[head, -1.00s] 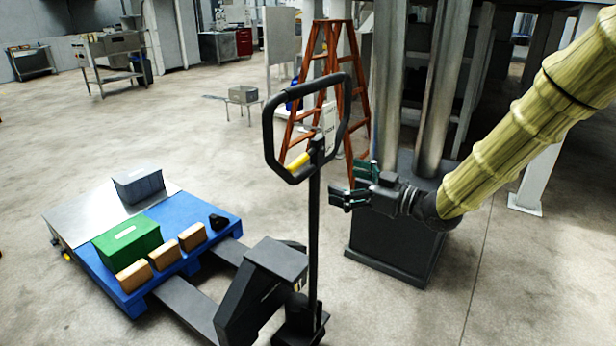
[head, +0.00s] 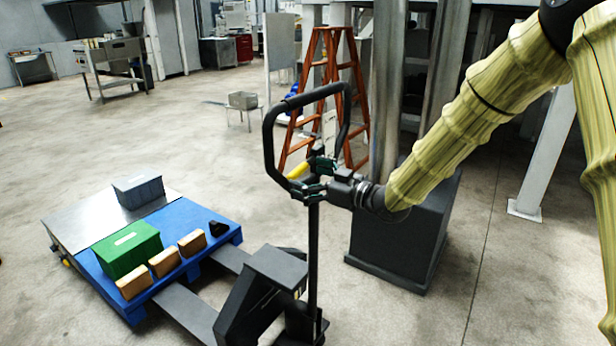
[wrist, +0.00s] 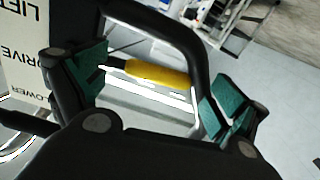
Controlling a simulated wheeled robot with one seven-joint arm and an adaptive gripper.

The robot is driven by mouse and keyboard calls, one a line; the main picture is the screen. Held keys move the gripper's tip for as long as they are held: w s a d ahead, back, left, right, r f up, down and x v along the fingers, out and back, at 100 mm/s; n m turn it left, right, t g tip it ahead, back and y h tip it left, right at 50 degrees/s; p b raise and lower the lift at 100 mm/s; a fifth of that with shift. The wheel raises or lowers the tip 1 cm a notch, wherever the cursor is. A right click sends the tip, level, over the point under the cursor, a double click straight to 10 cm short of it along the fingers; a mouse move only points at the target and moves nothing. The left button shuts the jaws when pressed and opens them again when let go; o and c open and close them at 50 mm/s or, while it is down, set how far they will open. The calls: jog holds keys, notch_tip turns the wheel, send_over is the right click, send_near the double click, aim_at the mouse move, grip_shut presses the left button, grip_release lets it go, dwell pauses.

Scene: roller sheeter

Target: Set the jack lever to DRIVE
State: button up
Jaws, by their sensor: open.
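The pallet jack's black loop handle (head: 268,135) stands upright at the middle of the head view. The yellow-gripped jack lever (head: 299,171) sits inside the lower part of the loop and also shows in the wrist view (wrist: 157,74). In the wrist view a label plate (wrist: 18,60) reads LIFT, DRIVE and LOWER. My gripper (head: 312,176) is at the base of the loop. In the wrist view my gripper (wrist: 155,92) is open, its green-padded fingers on either side of the yellow lever grip with gaps. Whether a finger touches the handle I cannot tell.
A blue pallet (head: 180,232) on the jack's forks carries a green box (head: 127,250), a grey box (head: 138,189) and several tan blocks. An orange ladder (head: 326,85) and a dark pedestal (head: 405,238) stand behind the handle.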

jog(key=shift+c, duration=0.3)
jog(key=c, duration=0.6)
jog(key=shift+s+d+r, duration=0.15)
jog(key=shift+s+r, duration=0.05)
jog(key=shift+r, duration=0.15)
jog(key=c, duration=1.4)
jog(key=shift+w, duration=0.1)
grip_shut()
